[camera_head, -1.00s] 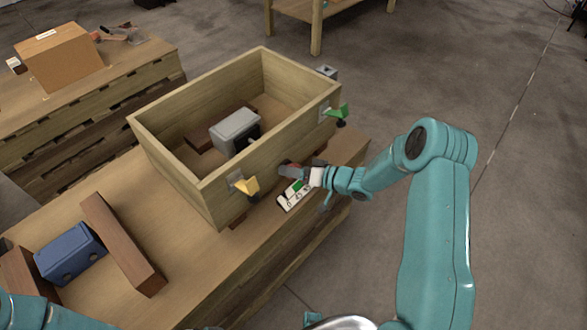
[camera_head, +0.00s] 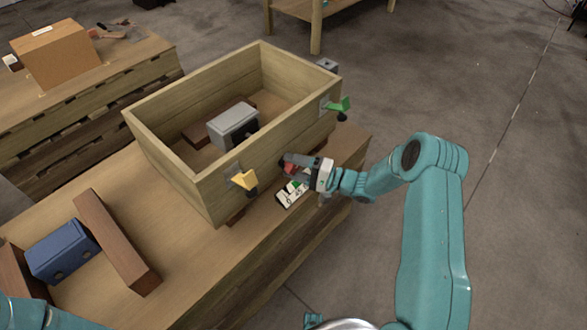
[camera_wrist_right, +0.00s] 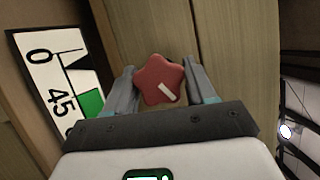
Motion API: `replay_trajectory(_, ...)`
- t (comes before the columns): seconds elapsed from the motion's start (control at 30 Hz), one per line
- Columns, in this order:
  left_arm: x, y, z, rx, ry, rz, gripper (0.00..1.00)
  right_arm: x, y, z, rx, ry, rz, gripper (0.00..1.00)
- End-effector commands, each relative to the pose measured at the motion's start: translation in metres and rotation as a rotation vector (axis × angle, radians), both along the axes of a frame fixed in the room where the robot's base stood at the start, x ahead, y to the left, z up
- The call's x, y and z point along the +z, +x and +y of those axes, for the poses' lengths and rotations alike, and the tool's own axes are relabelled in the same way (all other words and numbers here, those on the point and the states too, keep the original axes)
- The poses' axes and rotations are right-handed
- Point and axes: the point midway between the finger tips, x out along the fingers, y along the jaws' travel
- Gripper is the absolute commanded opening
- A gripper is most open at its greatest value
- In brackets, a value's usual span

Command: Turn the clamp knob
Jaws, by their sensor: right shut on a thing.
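The clamp knob (camera_wrist_right: 160,80) is a red star-shaped knob with a white bar mark, which slants down to the right in the right wrist view. A bit of its red (camera_head: 289,169) shows in the head view, low in front of the wooden box's front wall. My right gripper (camera_head: 294,163) is shut on the knob, with one finger on each side of it (camera_wrist_right: 161,84). A white scale plate (camera_wrist_right: 58,88) with black numbers and a green patch lies beside it; it also shows in the head view (camera_head: 287,195), partly behind the gripper. My left gripper is out of view.
The wooden box (camera_head: 190,155) holds a grey block (camera_head: 233,125). Yellow (camera_head: 243,179) and green (camera_head: 340,104) latches sit on its front wall. A blue block (camera_head: 63,254) and brown bars (camera_head: 115,243) lie on the bench at left. Open floor is at right.

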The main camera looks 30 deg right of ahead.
Motion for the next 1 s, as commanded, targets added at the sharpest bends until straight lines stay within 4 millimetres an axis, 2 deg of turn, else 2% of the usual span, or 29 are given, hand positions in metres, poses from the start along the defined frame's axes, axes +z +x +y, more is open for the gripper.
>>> replay_trajectory(0.4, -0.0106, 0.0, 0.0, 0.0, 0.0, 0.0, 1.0, -0.0015, -0.0001, -0.0007, -0.003, 0.165, 0.058, 0.25)
replay_trajectory(0.93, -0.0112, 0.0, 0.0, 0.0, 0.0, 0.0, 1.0, -0.0007, 0.0001, -0.0009, -0.004, 0.186, 0.066, 0.25)
replay_trajectory(0.97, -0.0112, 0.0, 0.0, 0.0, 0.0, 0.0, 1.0, -0.0007, 0.0002, -0.001, -0.004, 0.186, 0.066, 0.59)
replay_trajectory(1.0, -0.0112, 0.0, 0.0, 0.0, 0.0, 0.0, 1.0, -0.0007, 0.0001, -0.0009, -0.004, 0.186, 0.066, 0.72)
